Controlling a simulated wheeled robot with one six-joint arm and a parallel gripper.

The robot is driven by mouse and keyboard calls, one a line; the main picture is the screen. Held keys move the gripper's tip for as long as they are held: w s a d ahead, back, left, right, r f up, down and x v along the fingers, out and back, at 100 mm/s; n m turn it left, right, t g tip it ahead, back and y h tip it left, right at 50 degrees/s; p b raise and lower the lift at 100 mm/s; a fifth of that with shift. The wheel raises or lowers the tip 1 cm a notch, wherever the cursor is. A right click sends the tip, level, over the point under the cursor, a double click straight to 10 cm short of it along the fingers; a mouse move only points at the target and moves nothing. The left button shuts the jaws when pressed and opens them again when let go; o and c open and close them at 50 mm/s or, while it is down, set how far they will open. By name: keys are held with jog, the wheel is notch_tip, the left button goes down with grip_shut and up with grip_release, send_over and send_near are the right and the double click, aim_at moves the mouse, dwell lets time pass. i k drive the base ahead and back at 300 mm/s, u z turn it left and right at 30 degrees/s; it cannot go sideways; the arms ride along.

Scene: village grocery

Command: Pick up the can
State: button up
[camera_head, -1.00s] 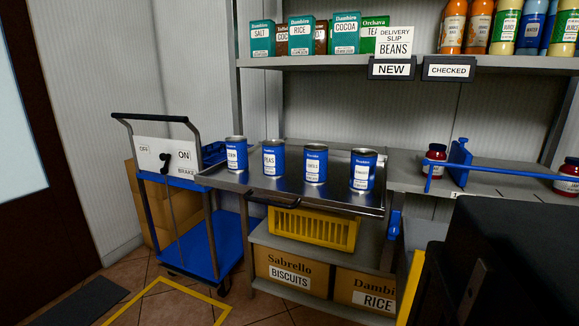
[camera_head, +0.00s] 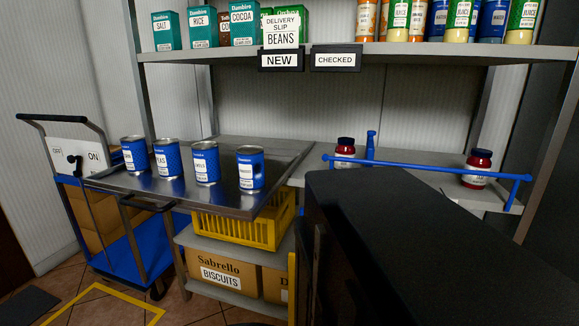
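Several blue cans with white labels stand upright in a row on a metal tray (camera_head: 222,203). From left to right they are a first can (camera_head: 134,154), a can that seems to read PEAS (camera_head: 167,158), a third can (camera_head: 206,163) and a rightmost can (camera_head: 250,168). The other labels are too small to read surely. A delivery slip (camera_head: 282,27) reading BEANS stands on the upper shelf above a NEW tag (camera_head: 281,61). My gripper is not in view.
A large dark block (camera_head: 420,230) fills the near right. A blue rail (camera_head: 430,168) runs along the lower shelf near two red jars (camera_head: 345,150) (camera_head: 477,168). A blue trolley (camera_head: 130,250) stands left. A yellow crate (camera_head: 240,230) and boxes sit beneath the tray.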

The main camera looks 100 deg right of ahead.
aim_at(251, 161)
jog(key=k, duration=0.95)
jog(key=z, duration=0.35)
